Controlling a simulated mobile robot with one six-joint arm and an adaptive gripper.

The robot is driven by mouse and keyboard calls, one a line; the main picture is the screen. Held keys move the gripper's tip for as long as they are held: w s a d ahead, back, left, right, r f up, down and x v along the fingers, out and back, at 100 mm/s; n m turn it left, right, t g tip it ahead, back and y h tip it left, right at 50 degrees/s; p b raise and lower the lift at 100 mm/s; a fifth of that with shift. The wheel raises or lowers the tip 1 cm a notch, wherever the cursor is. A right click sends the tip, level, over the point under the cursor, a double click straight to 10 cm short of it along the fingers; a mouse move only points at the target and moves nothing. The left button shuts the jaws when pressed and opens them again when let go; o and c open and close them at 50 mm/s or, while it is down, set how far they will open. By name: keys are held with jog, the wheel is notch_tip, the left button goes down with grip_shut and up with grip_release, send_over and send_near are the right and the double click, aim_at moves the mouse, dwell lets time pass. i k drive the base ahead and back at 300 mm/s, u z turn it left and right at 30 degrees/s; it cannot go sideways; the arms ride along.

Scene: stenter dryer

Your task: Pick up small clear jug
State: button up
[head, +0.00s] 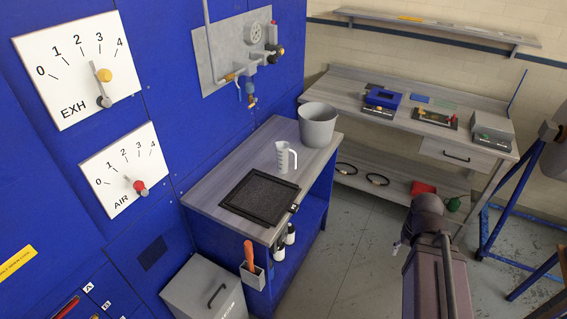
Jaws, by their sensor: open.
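The small clear jug (286,158) stands upright on the grey top of the blue bench (225,182), just behind the black mat and in front of a large grey bucket. It is pale and see-through, with a handle on its right side. My gripper (397,246) shows only as a small part at the end of my dark arm, at lower right. It is over the floor, well to the right of the bench and apart from the jug. Its fingers are small and partly hidden by my arm; it is open, and nothing shows in it.
The grey bucket (317,124) stands close behind the jug. A black mat (260,196) lies in front of it. A holder with an orange-handled tool (249,256) hangs on the bench front. A workbench (405,112) stands at the back right. The floor between is clear.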

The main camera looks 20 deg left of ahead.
aim_at(282, 150)
jog(key=z, duration=0.9)
jog(key=i, duration=1.85)
jog(key=u, duration=0.75)
